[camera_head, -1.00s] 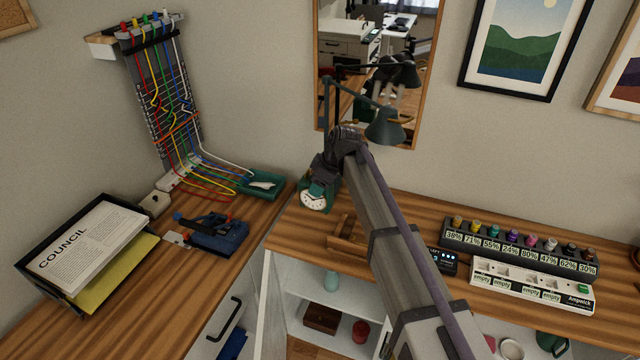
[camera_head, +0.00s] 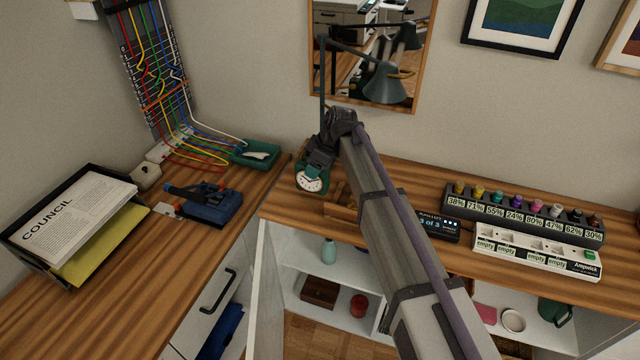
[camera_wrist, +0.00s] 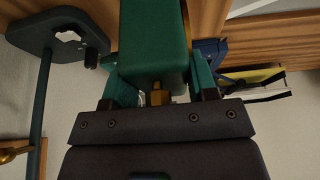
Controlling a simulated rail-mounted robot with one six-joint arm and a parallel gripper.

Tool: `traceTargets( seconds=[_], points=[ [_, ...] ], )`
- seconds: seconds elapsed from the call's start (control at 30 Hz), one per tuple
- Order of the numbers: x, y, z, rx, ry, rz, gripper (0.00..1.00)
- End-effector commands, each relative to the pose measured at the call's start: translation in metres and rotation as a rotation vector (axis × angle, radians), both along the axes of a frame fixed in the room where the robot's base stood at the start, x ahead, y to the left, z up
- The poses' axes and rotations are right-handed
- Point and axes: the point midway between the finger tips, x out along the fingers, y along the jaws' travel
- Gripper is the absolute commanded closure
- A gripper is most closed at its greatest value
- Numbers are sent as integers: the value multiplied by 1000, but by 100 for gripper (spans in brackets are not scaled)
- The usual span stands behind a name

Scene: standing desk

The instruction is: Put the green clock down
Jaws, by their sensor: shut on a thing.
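The green clock (camera_head: 309,181) has a round white face and stands upright at the left end of the back desk (camera_head: 400,185). My gripper (camera_head: 319,160) is shut on it from above and behind. In the wrist view the clock's plain green back (camera_wrist: 153,45) fills the top middle, between my gripper's fingers (camera_wrist: 160,90). The clock is at or very near the desktop. I cannot tell whether its base touches the wood.
A dark desk lamp (camera_head: 383,83) rises behind. A blue tool (camera_head: 210,207) and a paper tray (camera_head: 75,220) are on the left desk. Bare wood lies left of the clock.

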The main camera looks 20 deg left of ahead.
Motion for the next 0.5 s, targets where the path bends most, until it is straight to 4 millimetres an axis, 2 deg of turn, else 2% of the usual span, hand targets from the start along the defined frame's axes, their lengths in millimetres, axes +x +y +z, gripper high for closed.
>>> traceTargets(
  seconds=[0.07, 0.2, 0.27, 0.33, 0.37, 0.5],
  points=[
    [0, 0, -2, 0, 0, 0, 84],
    [0, 0, -32, 0, 0, 0, 84],
    [0, 0, -39, 0, 0, 0, 84],
    [0, 0, -38, 0, 0, 0, 84],
    [0, 0, -36, 0, 0, 0, 90],
    [0, 0, -34, 0, 0, 0, 90]
  ],
)
